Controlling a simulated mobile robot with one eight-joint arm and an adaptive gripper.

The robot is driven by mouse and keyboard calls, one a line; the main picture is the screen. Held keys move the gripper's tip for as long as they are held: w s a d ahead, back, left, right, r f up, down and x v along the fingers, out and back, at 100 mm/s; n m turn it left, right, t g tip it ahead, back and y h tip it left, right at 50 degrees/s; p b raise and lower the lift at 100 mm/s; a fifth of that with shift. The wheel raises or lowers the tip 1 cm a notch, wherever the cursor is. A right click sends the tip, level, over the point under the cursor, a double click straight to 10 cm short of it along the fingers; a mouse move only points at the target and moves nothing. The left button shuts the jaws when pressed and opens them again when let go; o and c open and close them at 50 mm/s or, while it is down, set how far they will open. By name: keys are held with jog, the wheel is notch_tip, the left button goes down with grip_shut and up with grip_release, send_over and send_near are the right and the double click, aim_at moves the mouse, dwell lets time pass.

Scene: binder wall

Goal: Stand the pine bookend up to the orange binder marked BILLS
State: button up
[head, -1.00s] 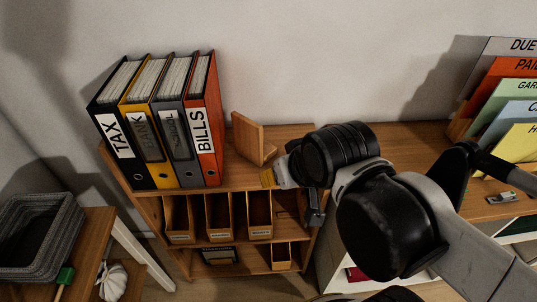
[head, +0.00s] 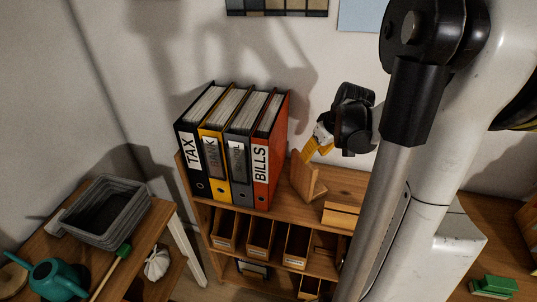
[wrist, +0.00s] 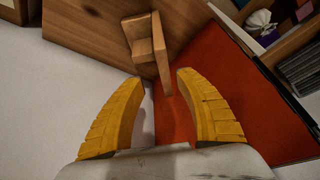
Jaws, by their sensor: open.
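The orange binder marked BILLS (head: 268,158) stands upright at the right end of a row of binders on the shelf top. The pine bookend (head: 304,180) stands upright just right of it, with its foot on the shelf. A narrow strip shows between them in the head view; I cannot tell how wide the gap is. My gripper (head: 318,149) is open and empty above the bookend. In the wrist view, its yellow fingers (wrist: 160,85) are spread, with the bookend (wrist: 147,42) beyond the tips and the orange binder face (wrist: 225,95) along the right.
Black TAX (head: 191,155), yellow and grey binders stand left of the orange one. A light wooden piece (head: 341,214) lies at the shelf's front, right of the bookend. Wall is close behind. A grey basket (head: 105,212) and teal watering can (head: 55,278) are at left.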

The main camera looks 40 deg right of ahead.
aim_at(303, 168)
jog(key=b+x, duration=0.1)
jog(key=x, duration=0.3)
jog(key=shift+f, duration=0.4)
jog(key=x, duration=0.1)
jog(key=b+x, duration=0.1)
jog(key=x, duration=0.1)
jog(key=b+x, duration=0.1)
jog(key=x, duration=0.1)
jog(key=shift+w+a+f, duration=0.1)
jog(key=shift+w+a, duration=0.05)
jog(key=shift+a, duration=0.2)
jog(key=shift+c, duration=0.5)
grip_shut()
